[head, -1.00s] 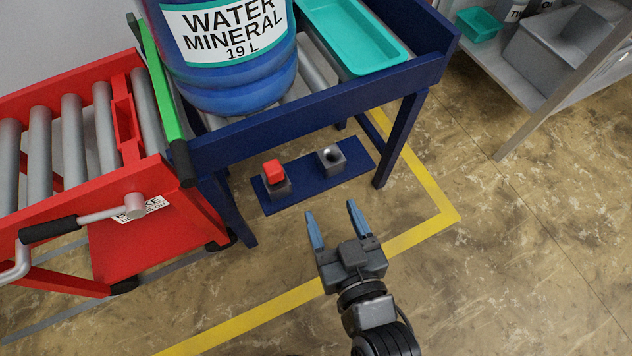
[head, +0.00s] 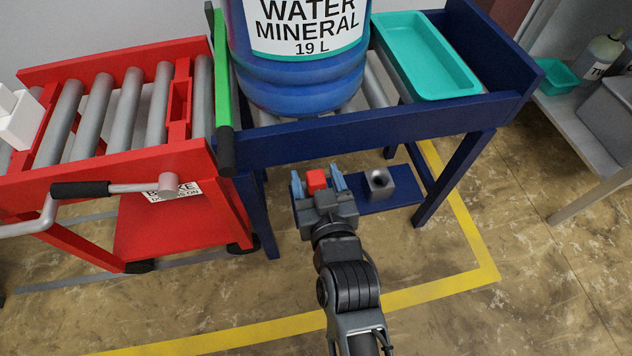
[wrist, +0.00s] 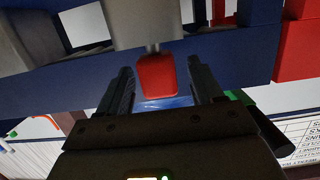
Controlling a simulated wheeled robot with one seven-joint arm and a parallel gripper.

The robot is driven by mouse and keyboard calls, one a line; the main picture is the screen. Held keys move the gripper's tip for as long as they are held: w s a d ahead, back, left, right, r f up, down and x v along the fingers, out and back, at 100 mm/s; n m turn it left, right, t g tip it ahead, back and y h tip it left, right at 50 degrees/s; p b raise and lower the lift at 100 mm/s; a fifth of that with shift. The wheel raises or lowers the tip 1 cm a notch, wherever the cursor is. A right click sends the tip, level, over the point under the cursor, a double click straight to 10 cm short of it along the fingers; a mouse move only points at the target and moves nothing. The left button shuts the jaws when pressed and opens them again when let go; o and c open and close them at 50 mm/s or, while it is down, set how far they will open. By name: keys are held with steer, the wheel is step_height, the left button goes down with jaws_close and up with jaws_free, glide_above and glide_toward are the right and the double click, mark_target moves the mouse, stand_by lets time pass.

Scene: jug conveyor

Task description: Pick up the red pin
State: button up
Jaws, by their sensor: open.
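The red pin (head: 316,180) has a red block-shaped head and stands in a grey socket on a low blue plate (head: 400,197) under the blue conveyor frame. In the wrist view the red pin (wrist: 156,76) shows between the fingers, with the grey socket block (wrist: 145,22) beyond it. My gripper (head: 317,181) is open, one blue finger on each side of the pin's head. A gap shows between the head and each finger in the wrist view (wrist: 162,82). My gripper's body hides most of the socket in the head view.
A second grey socket (head: 379,182) with an empty round hole stands to the right on the plate. The blue conveyor (head: 380,134) with a large water jug (head: 305,85) and teal tray (head: 425,55) is above. A red roller cart (head: 165,230) stands left. Floor in front is clear.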

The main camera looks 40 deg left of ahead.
steer(key=shift+w+a, duration=0.15)
steer(key=shift+c, duration=0.5)
steer(key=c, duration=1)
